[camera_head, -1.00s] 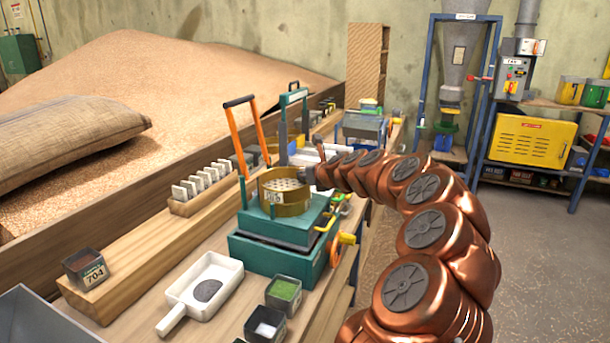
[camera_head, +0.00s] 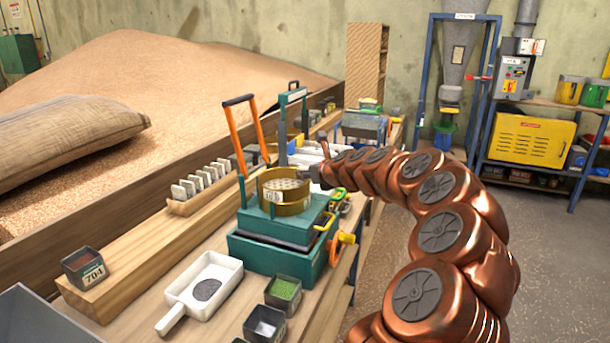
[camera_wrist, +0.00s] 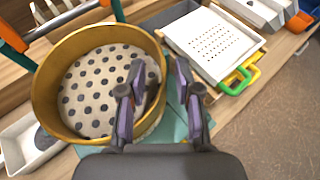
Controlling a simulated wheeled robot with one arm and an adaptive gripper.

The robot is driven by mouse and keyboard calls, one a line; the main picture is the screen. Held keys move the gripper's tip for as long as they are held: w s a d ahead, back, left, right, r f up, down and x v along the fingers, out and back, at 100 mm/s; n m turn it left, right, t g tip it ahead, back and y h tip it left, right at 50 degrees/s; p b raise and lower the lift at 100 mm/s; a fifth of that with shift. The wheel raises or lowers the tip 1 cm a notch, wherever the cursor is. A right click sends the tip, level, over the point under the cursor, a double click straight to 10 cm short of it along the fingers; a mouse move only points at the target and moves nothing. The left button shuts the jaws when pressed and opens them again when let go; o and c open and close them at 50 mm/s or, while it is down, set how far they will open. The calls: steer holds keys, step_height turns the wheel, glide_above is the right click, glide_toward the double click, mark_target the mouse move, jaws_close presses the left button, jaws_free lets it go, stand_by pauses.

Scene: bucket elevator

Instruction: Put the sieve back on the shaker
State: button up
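The sieve (camera_head: 285,206) is a round brass ring with a perforated, dark-spotted bottom and a white label. It stands about level on the teal top of the shaker (camera_head: 285,234); whether it is fully seated I cannot tell. The shaker's orange-and-teal clamp bar (camera_head: 246,130) is swung up behind it. My gripper (camera_head: 310,173) is at the sieve's right rim. In the wrist view my gripper (camera_wrist: 160,85) has one finger inside the sieve (camera_wrist: 45,100) and one outside, with a gap between them and the rim passing through it.
A white scoop (camera_head: 212,284) and small sample tins (camera_head: 284,293) lie in front of the shaker on the wooden bench. A row of white blocks (camera_head: 205,182) stands at left. A white perforated tray (camera_wrist: 215,42) with green and yellow handles is right of the sieve. Aisle floor at right is clear.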

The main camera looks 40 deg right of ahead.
steer(key=v, duration=0.9)
steer(key=shift+s+b, duration=0.25)
steer(key=shift+b, duration=0.2)
steer(key=shift+a+r, duration=0.1)
steer(key=shift+r, duration=0.05)
steer(key=s+a+f+n+g+y, duration=0.1)
steer(key=a+n+g+y, duration=0.1)
steer(key=a+n, duration=0.6)
steer(key=s+a+f+n+g+y, duration=0.1)
steer(key=a+f+n+y, duration=0.2)
steer(key=a, duration=1)
steer(key=s+a+f+n+g, duration=0.5)
steer(key=s+a+n, duration=0.5)
steer(key=a+n, duration=0.15)
steer(key=s+f+n+g+h, duration=0.1)
steer(key=s+f+n+g, duration=0.2)
steer(key=s+n, duration=0.4)
steer(key=s+a+f+n+g+h, duration=0.1)
steer(key=s+f+n+g, duration=0.3)
steer(key=s, duration=1.4)
steer(key=f+n+h, duration=0.1)
steer(key=n, duration=0.2)
steer(key=shift+s+a+n, duration=0.25)
steer(key=shift+n, duration=0.1)
